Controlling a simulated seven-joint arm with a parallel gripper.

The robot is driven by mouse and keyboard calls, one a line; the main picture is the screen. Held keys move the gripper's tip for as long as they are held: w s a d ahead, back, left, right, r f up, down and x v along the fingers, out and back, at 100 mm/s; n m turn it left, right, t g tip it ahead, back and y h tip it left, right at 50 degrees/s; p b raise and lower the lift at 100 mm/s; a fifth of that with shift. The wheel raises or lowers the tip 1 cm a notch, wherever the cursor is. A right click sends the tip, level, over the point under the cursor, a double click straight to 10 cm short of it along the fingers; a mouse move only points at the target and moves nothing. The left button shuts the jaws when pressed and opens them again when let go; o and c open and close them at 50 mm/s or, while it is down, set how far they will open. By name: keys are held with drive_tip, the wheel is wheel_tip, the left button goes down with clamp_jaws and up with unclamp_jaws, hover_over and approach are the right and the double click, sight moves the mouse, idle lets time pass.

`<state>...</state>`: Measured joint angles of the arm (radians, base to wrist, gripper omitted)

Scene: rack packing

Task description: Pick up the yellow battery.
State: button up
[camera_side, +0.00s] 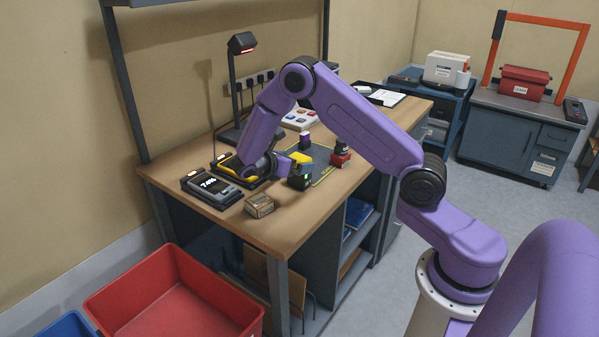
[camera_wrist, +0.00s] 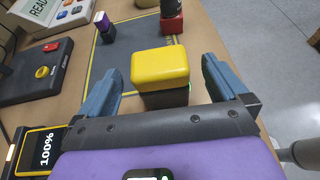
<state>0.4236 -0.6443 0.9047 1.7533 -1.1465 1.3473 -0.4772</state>
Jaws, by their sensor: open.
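The yellow battery (camera_wrist: 160,68) stands in the middle of the wrist view, with a yellow upper part and a dark lower part that has a small green light. Its yellow part also shows in the side view (camera_side: 301,158). My gripper (camera_wrist: 163,80) is open, with one blue-grey finger left of the battery and one right of it. A gap shows on both sides, and I see no contact. In the side view my gripper (camera_side: 286,168) is low over the bench beside the battery, and part of the battery is hidden there.
A black device with a red button (camera_wrist: 40,65) lies left. A small cardboard box (camera_side: 259,206) and a display unit (camera_side: 212,187) sit near the bench's front left.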

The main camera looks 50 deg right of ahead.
sight(300, 157)
drive_tip(key=shift+x, duration=1.55)
drive_tip(key=shift+r, duration=0.1)
drive_tip(key=c, duration=1.4)
drive_tip(key=shift+r, duration=0.1)
